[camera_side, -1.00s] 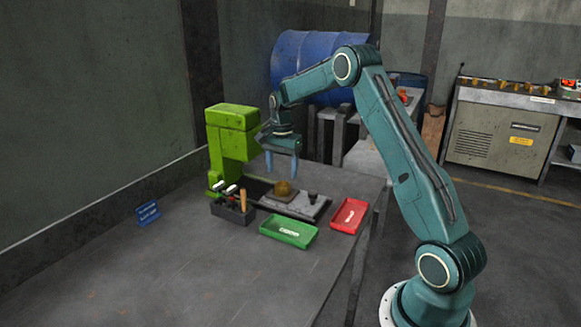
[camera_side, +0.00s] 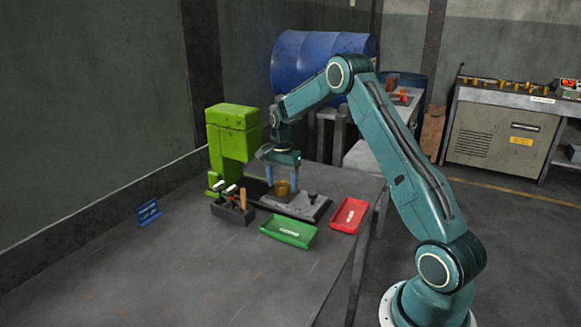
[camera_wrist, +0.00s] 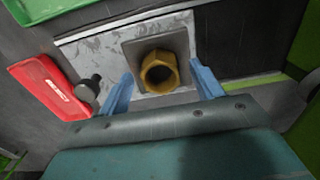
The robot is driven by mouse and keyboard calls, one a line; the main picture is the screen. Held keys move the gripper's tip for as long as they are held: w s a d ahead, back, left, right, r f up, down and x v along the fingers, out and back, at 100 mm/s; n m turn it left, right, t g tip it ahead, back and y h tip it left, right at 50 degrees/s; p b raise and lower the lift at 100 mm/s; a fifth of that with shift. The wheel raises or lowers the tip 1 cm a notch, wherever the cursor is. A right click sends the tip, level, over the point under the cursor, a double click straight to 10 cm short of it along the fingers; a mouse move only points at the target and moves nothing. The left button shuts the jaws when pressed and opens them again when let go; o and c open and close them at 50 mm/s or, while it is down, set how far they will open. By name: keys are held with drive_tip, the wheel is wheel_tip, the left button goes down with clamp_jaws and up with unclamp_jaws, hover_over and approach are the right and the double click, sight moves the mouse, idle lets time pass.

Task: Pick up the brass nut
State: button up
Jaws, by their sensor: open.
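The brass nut (camera_side: 282,188) sits on a square pad on the grey plate of the press. In the wrist view the nut (camera_wrist: 159,72) is a gold hexagonal ring with a dark hole. My gripper (camera_side: 281,183) is low over the plate, its blue fingers pointing down on either side of the nut. In the wrist view the open fingers of my gripper (camera_wrist: 160,90) flank the nut with gaps on both sides. I cannot tell exactly how far down beside it the fingertips reach.
The green press (camera_side: 232,140) stands just left of my gripper. A green tray (camera_side: 270,235) and a red tray (camera_side: 350,214) lie in front and to the right. A dark knob (camera_wrist: 88,86) stands beside the nut. A tool holder (camera_side: 233,212) is at the left. The front table is clear.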

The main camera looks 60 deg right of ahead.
drive_tip(key=shift+r, duration=0.1)
drive_tip(key=c, duration=1.4)
wheel_tip(320, 180, up, 20)
idle(0.4)
